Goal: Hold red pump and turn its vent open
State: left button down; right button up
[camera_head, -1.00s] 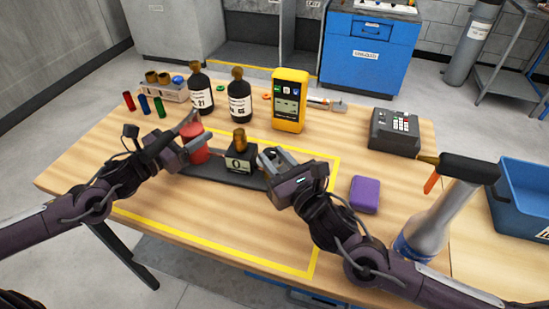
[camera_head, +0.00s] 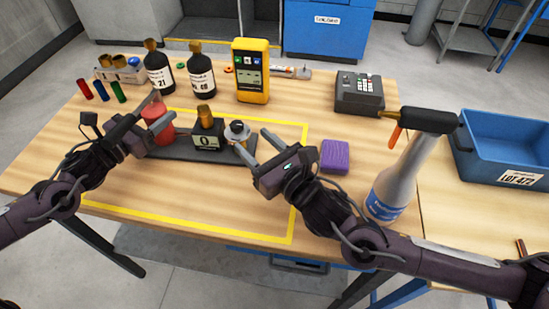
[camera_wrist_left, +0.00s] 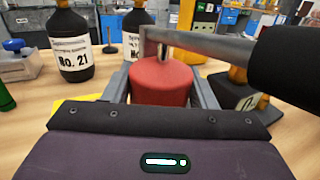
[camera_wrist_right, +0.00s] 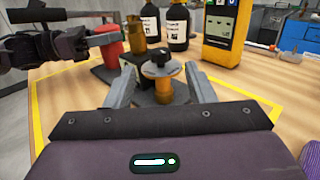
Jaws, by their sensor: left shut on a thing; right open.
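The red pump (camera_head: 158,118) stands on the left end of a dark base plate (camera_head: 180,151). My left gripper (camera_head: 158,127) is shut on its sides; the left wrist view shows the red body (camera_wrist_left: 162,82) between both fingers. A display block reading 0 (camera_head: 207,139), with a brass top, sits mid-plate. At the plate's right end is a round grey vent knob with a black top (camera_head: 237,131); it sits on an orange-brass post in the right wrist view (camera_wrist_right: 162,88). My right gripper (camera_head: 252,140) is open, its fingers apart and empty, just right of the knob.
Two dark bottles (camera_head: 159,72) and a yellow meter (camera_head: 252,72) stand behind the plate. A purple block (camera_head: 334,157) and a spray bottle (camera_head: 398,185) are right of my right gripper. A blue bin (camera_head: 505,148) is far right. Yellow tape outlines the work area.

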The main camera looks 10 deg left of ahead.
aim_at(239, 129)
jog(key=v, duration=0.7)
jog(key=shift+r, duration=0.1)
jog(key=shift+a, duration=0.1)
jog(key=shift+w+a+r+t, duration=0.15)
jog(key=shift+a+t, duration=0.1)
jog(key=shift+t, duration=0.05)
jog(key=shift+s+a+m+t+h, duration=0.2)
jog(key=shift+a+m+t+h, duration=0.55)
jog(key=shift+a+m+h, duration=0.4)
jog(key=shift+s+a+m+t+h, duration=0.25)
jog(key=shift+a+m+t+h, duration=0.55)
jog(key=shift+a+h, duration=0.5)
jog(key=shift+x, duration=1.1)
jog(key=x, duration=0.9)
jog(key=shift+w+d+f, duration=0.1)
jog(key=shift+w+f, duration=0.1)
jog(key=shift+w, duration=0.25)
jog(key=shift+c, duration=0.4)
